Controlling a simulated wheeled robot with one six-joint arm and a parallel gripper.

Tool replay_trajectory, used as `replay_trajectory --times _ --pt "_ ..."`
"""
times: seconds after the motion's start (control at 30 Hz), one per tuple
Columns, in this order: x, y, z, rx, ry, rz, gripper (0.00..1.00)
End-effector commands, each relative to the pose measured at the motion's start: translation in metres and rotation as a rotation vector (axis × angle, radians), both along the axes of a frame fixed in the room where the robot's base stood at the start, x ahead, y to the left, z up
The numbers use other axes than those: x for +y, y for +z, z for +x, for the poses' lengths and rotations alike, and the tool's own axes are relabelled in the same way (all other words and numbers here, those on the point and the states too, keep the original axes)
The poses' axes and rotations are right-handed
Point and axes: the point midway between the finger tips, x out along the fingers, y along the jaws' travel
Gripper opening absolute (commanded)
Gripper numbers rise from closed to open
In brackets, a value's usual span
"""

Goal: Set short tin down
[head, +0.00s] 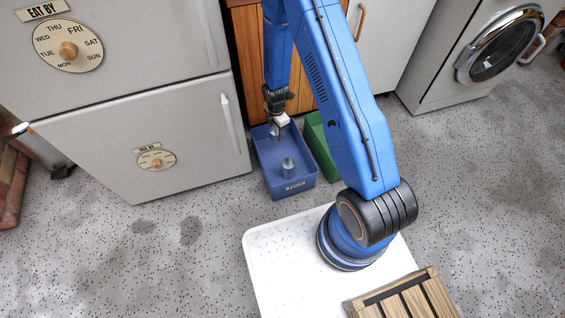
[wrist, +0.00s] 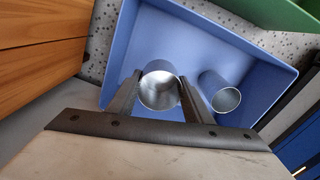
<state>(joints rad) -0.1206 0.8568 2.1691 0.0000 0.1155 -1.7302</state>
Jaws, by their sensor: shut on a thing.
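The short tin (wrist: 160,92), a silver open-topped cylinder, is between the two fingers of my gripper (wrist: 160,79), which is shut on it. In the head view my gripper (head: 279,122) holds the short tin (head: 280,133) over the back part of the blue bin (head: 305,184). I cannot tell whether its base touches the bin floor. A second silver tin (head: 288,167) stands upright in the bin, nearer its front; in the wrist view this tin (wrist: 222,96) is to the right of the held one, with a gap between them.
A green bin (head: 318,140) stands close to the right of the blue bin. A grey fridge (head: 150,120) is on the left and wooden cabinet doors (head: 250,70) are behind. A wooden crate (head: 405,300) is at the front right. Speckled floor (head: 150,260) is open at the front left.

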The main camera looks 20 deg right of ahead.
Motion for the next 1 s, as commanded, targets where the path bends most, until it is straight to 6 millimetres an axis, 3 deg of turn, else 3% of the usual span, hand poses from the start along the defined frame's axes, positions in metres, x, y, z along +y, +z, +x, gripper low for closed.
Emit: replay_trajectory --times 0.17,0.5,0.77,1.0 --pt "0.002 -0.011 -0.005 0.001 0.069 0.0 0.24" --pt "0.002 -0.057 -0.005 0.002 0.072 -0.001 0.24" --pt "0.002 -0.07 -0.005 0.001 0.07 0.0 0.24" --pt "0.002 -0.099 -0.005 0.002 0.071 -0.001 0.24"
